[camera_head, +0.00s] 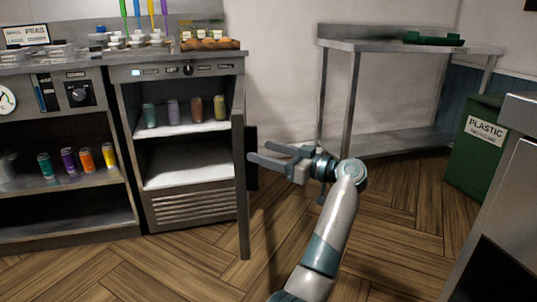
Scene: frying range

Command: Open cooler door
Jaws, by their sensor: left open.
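The cooler (190,205) stands left of centre under the counter, its white inside and shelves showing. Its door (241,190) stands open, swung out toward me at the right side and seen almost edge-on. A dark panel or handle (252,170) sits on the door's right face. My left gripper (259,151) is open, its two grey fingers pointing left at that dark part. The fingertips are very close to it or overlap it in the picture; I cannot tell whether they touch. Nothing shows between the fingers. My right gripper is not in view.
Several coloured cans (196,109) stand in the cooler. An open shelf unit (60,190) with more cans is at left. A steel table (410,47) stands behind, with a green recycling bin (475,150) at right. Wood floor (400,220) is clear between.

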